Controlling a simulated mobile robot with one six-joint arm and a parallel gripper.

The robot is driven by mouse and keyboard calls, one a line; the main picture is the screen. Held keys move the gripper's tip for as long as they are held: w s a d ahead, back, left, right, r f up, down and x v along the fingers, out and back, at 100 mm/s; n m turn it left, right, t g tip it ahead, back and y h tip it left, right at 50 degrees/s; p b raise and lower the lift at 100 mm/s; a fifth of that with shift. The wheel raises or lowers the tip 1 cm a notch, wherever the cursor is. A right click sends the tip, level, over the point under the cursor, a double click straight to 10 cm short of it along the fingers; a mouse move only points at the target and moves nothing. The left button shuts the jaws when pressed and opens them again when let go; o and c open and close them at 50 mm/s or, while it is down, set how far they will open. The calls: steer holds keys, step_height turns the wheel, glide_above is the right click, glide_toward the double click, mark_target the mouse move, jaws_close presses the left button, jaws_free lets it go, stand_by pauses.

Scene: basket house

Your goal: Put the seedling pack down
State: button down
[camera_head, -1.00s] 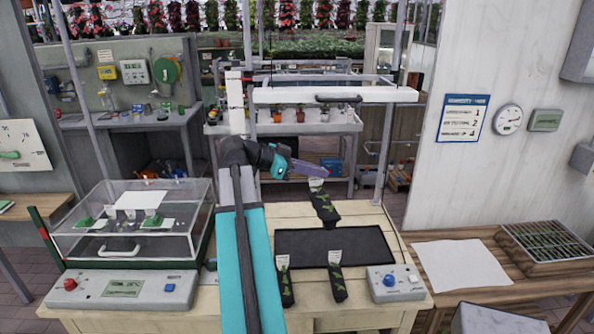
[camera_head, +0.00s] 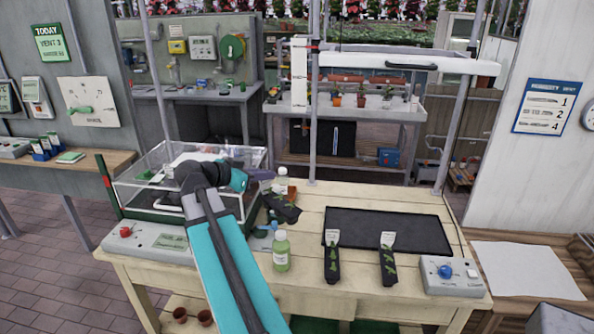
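My gripper (camera_head: 262,177) is over the left part of the wooden workbench (camera_head: 300,300), beside the clear-lidded box. The contact is small and partly hidden. The pack is near a white-capped bottle (camera_head: 281,187) and above and behind a green bottle (camera_head: 282,252). Whether its lower end touches the bench I cannot tell.
The clear-lidded box (camera_head: 145,195) stands at the bench's left, behind a grey control panel (camera_head: 150,241) with a red knob. Another control box (camera_head: 452,277) with a blue knob is at the front right. Much of the black mat is bare.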

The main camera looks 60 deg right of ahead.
steer(key=w+a+f+n+t+y+b, duration=0.1)
steer(key=w+a+f+n+t+b, duration=0.35)
steer(key=w+a, duration=0.75)
steer(key=w+a+f+n+t+y+b, duration=0.1)
steer(key=w+a+f+n+t+b, duration=0.1)
steer(key=w+a+f+n+t, duration=0.9)
steer(key=w+a+r+n+y+b, duration=0.1)
steer(key=w+a+r+y, duration=0.1)
steer(key=a, duration=0.6)
steer(key=w+a+r+n+y, duration=0.2)
steer(key=a+y, duration=0.3)
steer(key=a, duration=0.4)
steer(key=w+a+r+n+t+y+b, duration=0.1)
steer(key=w+a+r+n+y, duration=0.1)
steer(key=a, duration=0.6)
steer(key=shift+w+a+r+y+b, duration=0.2)
steer(key=shift+w+r+y+b, duration=0.15)
steer(key=shift+w+y, duration=0.65)
steer(key=shift+s+a, duration=0.15)
